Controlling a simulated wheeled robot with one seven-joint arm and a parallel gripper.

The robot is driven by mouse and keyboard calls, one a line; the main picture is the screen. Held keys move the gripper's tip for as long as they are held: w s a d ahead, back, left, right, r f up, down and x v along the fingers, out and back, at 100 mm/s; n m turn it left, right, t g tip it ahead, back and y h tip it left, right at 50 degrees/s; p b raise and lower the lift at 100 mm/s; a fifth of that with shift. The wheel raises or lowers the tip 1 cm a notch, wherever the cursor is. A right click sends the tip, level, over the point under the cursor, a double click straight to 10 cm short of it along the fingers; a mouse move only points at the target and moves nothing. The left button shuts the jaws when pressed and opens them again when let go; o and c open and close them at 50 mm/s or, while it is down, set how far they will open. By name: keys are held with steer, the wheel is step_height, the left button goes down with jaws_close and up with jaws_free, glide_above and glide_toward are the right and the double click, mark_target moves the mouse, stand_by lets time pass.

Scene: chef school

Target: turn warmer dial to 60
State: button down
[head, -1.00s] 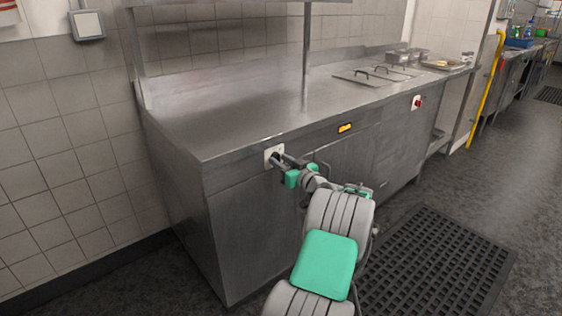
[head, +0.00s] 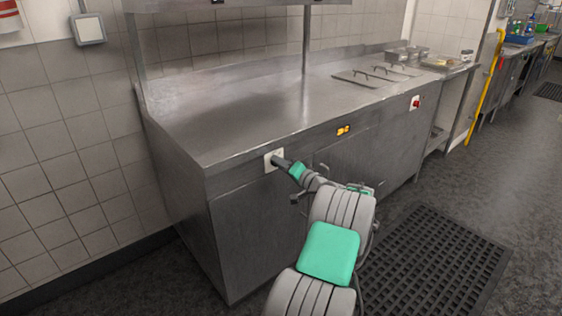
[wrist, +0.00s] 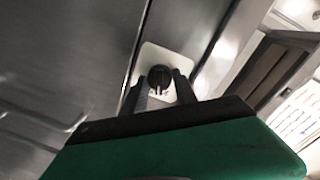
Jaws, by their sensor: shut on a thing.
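The warmer dial is a round black knob (wrist: 160,77) on a white plate (head: 268,160) at the left end of the steel counter's front. My gripper (wrist: 160,88) is at the dial, with one dark finger on each side of the knob, shut on it. In the head view my gripper (head: 282,163) reaches the plate from the right and hides most of the knob. A small display (head: 343,130) to the right on the counter front glows orange; its digits are too small to read.
The steel counter (head: 230,115) has a bare top at the left and lids with handles (head: 378,74) farther right. A red switch (head: 415,103) sits on the front. Door handles (head: 324,168) stick out near my arm. A black floor mat (head: 435,265) lies at right.

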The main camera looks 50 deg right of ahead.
steer(key=m+p, duration=0.2)
steer(key=m, duration=0.3)
steer(key=shift+d+y, duration=0.1)
steer(key=shift+y, duration=0.2)
stand_by(0.4)
steer(key=c, duration=1)
jaws_free()
steer(key=shift+o, duration=0.2)
steer(key=v, duration=0.8)
steer(key=shift+p, duration=0.35)
